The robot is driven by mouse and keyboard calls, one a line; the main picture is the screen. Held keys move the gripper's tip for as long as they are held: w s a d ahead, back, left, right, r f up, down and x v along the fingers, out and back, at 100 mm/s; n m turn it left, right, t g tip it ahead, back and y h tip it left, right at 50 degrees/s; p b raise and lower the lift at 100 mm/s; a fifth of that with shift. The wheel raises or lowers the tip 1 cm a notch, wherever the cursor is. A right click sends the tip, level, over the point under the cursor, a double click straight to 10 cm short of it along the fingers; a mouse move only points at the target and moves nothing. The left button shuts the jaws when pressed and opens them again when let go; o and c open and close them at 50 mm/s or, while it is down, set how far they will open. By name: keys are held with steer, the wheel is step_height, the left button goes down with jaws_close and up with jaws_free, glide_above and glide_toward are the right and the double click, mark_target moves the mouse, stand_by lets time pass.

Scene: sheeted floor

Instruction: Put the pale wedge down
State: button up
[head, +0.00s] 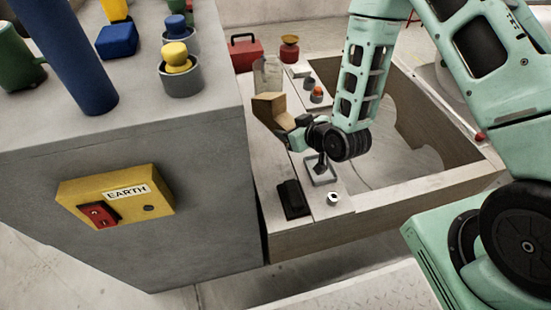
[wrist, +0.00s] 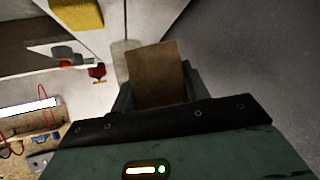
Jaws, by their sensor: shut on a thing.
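The pale wedge (head: 270,109) is a tan block, held at the end of my arm in the head view. It also shows in the wrist view (wrist: 158,75), upright between the fingers. My gripper (head: 287,127) is shut on the wedge, over the left part of the low wooden-sided bench, close to the grey block's right side. In the wrist view my gripper (wrist: 157,95) hides the wedge's lower end. I cannot tell whether the wedge touches anything below it.
A large grey block (head: 190,130) stands at the left, with a yellow EARTH box (head: 115,195), a blue post (head: 75,60) and several coloured parts. On the low bench (head: 305,225) are a black item (head: 293,198), a white ring (head: 333,198) and a red case (head: 246,53).

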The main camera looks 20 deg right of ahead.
mark_target(287, 162)
step_height(287, 162, down, 10)
steer(key=b, duration=0.4)
steer(key=shift+a+b, duration=0.1)
steer(key=shift+b, duration=0.3)
steer(key=shift+f, duration=0.1)
steer(key=shift+f, duration=0.1)
steer(key=o, duration=1)
